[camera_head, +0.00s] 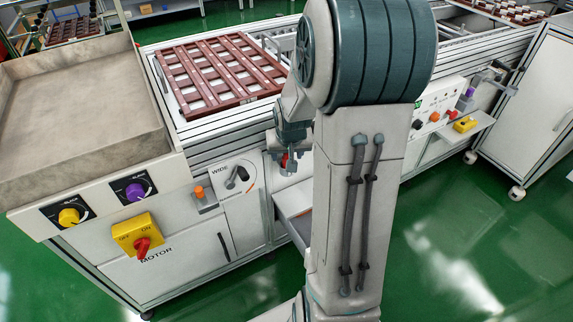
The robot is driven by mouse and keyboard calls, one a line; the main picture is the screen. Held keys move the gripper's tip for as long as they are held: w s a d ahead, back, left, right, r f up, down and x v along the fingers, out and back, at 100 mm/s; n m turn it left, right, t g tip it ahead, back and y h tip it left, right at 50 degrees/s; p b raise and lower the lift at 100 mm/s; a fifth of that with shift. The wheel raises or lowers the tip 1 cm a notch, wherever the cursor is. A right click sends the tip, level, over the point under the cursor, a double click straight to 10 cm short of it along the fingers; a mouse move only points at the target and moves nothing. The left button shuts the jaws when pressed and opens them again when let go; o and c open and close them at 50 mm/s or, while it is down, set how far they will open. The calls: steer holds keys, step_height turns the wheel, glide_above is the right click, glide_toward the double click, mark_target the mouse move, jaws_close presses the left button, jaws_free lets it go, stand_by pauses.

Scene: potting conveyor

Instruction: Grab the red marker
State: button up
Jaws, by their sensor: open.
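My gripper (289,163) hangs at the front side of the conveyor, left of my upright arm link, and is small and partly hidden by my own arm. Its jaws are open. A small red thing (284,160) shows right at the fingertips; it is too small to tell whether it is the red marker or whether the fingers touch it. No other marker shape can be made out. A light shelf (294,201) lies below the gripper, with its right part hidden behind my arm.
A brown slatted tray (222,72) lies on the conveyor. The front panel holds a yellow box with a red switch (140,238), a purple knob (135,191) and an orange button (199,191). A grey bin (80,110) stands left. A small right shelf holds a yellow thing (465,124). Green floor is open at right.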

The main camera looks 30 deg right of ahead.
steer(key=c, duration=1.1)
steer(key=shift+o, duration=0.2)
steer(key=shift+r, duration=0.1)
